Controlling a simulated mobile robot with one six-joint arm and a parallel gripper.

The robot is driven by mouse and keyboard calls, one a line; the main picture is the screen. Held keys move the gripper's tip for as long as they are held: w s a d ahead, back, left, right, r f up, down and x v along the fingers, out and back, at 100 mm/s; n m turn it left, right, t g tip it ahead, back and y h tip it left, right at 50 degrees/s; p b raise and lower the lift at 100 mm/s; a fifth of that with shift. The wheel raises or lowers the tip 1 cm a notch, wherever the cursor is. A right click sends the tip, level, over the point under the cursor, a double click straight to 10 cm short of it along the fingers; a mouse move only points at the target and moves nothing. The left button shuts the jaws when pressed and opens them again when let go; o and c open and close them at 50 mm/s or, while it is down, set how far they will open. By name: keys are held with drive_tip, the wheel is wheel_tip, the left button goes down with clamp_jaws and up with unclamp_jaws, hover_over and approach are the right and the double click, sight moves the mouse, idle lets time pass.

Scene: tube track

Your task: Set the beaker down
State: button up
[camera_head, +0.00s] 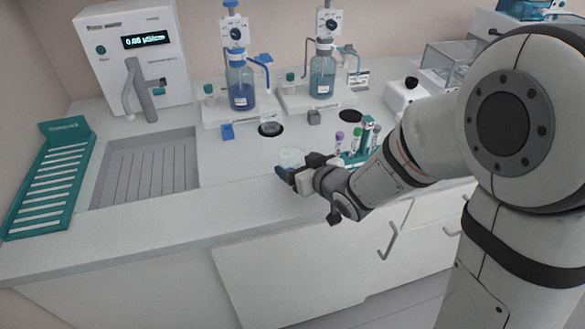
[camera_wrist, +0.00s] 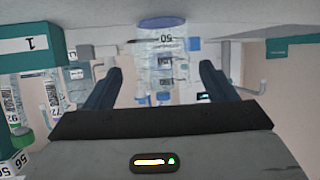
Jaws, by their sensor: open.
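The clear glass beaker (camera_head: 292,156) stands near the front edge of the white counter, partly hidden behind my gripper (camera_head: 285,173) in the head view. In the wrist view, which is upside down, the beaker (camera_wrist: 163,42) shows its printed marks and bluish base, and it looks upright with its base at the counter top. My gripper (camera_wrist: 158,82) is open, with one dark finger on each side of the beaker. A gap shows between each finger and the glass. Whether the beaker is fully between the fingers cannot be told.
A teal rack with capped tubes (camera_head: 357,152) stands close to the right of my gripper, and it shows at the left in the wrist view (camera_wrist: 28,50). Two bottle dispensers (camera_head: 240,82) (camera_head: 322,75) stand behind. A sink (camera_head: 145,168) lies to the left.

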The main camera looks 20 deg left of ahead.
sight(286, 159)
drive_tip(key=shift+p+x, duration=0.3)
drive_tip(key=shift+x, duration=2.25)
drive_tip(key=shift+s+a, duration=0.1)
drive_tip(key=shift+s, duration=0.05)
drive_tip(key=shift+c, duration=0.5)
